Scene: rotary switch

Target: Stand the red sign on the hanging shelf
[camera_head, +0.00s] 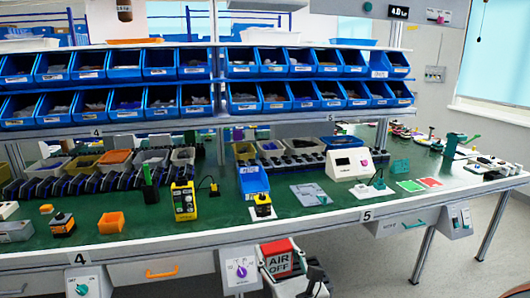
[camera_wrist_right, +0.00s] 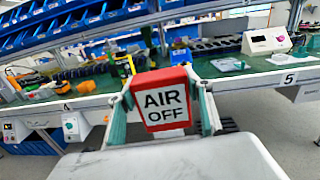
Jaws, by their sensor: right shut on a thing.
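The red sign (camera_head: 277,258) has a white face reading AIR OFF. It is in front of the workbench's front edge, low in the head view. My right gripper (camera_head: 292,276) is shut on it. In the right wrist view the sign (camera_wrist_right: 164,100) stands upright between the two fingers, its lettering facing the camera. The long shelf (camera_head: 285,129) above the bench carries rows of blue bins; I cannot tell which shelf board is the hanging one. My left gripper is not in view.
Grey floor lies open at the right.

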